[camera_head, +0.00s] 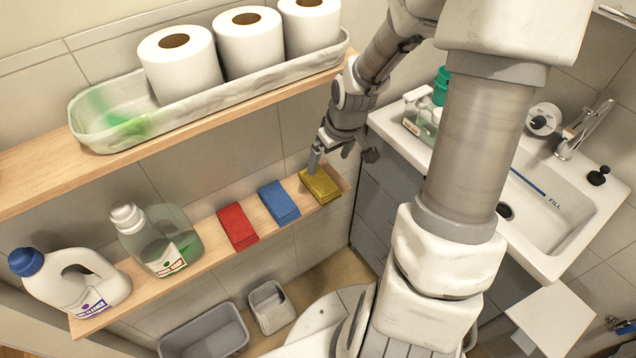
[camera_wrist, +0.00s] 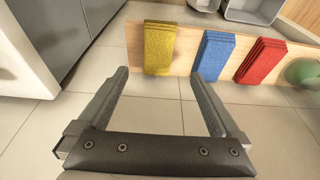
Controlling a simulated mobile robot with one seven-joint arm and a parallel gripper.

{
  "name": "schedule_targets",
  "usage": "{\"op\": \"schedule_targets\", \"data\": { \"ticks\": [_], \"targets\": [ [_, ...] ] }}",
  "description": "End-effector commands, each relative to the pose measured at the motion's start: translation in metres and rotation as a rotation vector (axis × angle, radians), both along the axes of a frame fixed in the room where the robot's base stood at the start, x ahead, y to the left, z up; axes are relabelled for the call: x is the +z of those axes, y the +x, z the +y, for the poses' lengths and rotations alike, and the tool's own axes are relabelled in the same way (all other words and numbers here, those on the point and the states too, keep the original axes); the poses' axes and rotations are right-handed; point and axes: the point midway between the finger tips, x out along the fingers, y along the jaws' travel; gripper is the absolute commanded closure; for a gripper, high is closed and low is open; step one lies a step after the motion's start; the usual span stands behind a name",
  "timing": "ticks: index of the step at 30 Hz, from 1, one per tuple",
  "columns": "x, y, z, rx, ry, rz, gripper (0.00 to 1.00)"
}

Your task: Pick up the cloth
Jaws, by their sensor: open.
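Three folded cloths lie in a row on the lower wooden shelf: a red cloth (camera_head: 237,227), a blue cloth (camera_head: 278,202) and a yellow cloth (camera_head: 320,185) near the shelf's right end. In the wrist view the yellow cloth (camera_wrist: 159,48) is straight ahead of the fingers, with the blue cloth (camera_wrist: 214,54) and the red cloth (camera_wrist: 260,61) to its right. My gripper (camera_head: 335,158) is just above and beside the yellow cloth. In the wrist view my gripper (camera_wrist: 160,85) is open, with nothing between its fingers, and it looks apart from the cloth.
A white-capped bottle (camera_head: 160,238) and a blue-capped jug (camera_head: 70,281) stand left on the lower shelf (camera_head: 208,262). The upper shelf (camera_head: 40,190) overhangs, holding a tray (camera_head: 240,88) of paper rolls. A sink (camera_head: 560,210) stands right. Bins (camera_head: 205,330) sit below.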

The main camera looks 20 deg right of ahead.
Motion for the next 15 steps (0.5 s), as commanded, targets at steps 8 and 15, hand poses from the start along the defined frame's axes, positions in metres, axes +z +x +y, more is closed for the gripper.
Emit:
{"op": "schedule_targets", "data": {
  "ticks": [8,15],
  "targets": [
    [-0.058,0.015,0.004,0.002,0.001,0.002,0.00],
    [-0.073,0.020,0.004,0.000,0.000,0.001,0.00]
  ]
}}
